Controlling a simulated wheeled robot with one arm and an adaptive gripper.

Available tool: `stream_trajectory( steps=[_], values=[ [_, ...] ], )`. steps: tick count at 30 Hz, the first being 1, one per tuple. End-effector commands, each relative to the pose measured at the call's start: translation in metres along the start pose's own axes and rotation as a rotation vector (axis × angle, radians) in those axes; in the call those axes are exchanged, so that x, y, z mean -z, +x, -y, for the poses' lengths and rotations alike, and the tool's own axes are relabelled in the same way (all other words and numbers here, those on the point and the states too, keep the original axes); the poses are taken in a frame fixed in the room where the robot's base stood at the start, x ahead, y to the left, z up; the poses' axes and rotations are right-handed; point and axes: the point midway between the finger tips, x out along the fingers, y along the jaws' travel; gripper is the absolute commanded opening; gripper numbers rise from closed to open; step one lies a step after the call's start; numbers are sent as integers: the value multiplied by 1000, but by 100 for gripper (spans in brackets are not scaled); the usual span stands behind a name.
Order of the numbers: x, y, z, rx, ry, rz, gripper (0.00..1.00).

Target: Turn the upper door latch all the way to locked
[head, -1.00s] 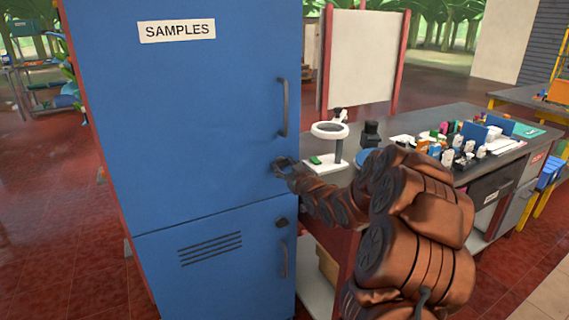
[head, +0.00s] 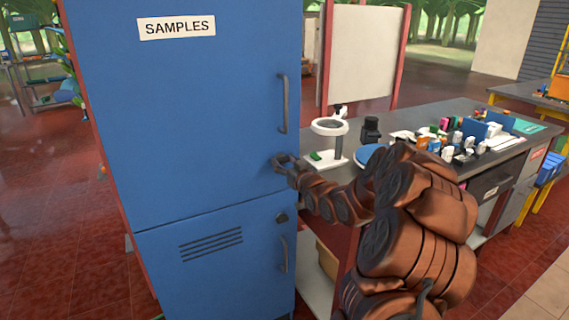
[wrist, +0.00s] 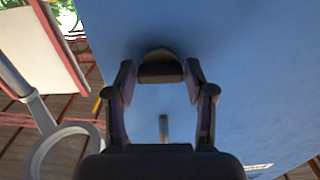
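The upper door latch (wrist: 160,68) is a dark, rounded piece on the blue upper door (head: 200,110). In the wrist view it lies crosswise between my two fingertips, which appear to touch its two ends. My gripper (head: 275,161) is at the right edge of the upper door, below the door handle (head: 283,104); it also fills the middle of the wrist view (wrist: 160,80). In the head view my fingers cover the latch, so its angle does not show there. No locked marking can be made out.
A lower door (head: 200,270) has its own dark latch (head: 282,218) and handle (head: 283,254). To the right, a grey bench (head: 420,125) holds a white magnifier stand (head: 328,128) and several small items. The bench is close beside my arm.

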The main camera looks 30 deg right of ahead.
Motion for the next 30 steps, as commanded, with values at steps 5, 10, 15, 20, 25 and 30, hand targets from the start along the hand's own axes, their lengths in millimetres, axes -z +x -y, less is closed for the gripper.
stream_trajectory(
  steps=[5, 10, 15, 20, 25, 30],
  values=[
    [0, 0, 0, 0, -1, 0, 73],
    [0, 0, 0, 0, -1, 0, 73],
    [0, -2, 0, 0, -1, 0, 73],
    [0, -15, -1, -1, 0, 2, 73],
    [1, -40, -2, -3, -3, 1, 73],
    [0, -65, -1, -2, 0, 1, 73]
  ],
)
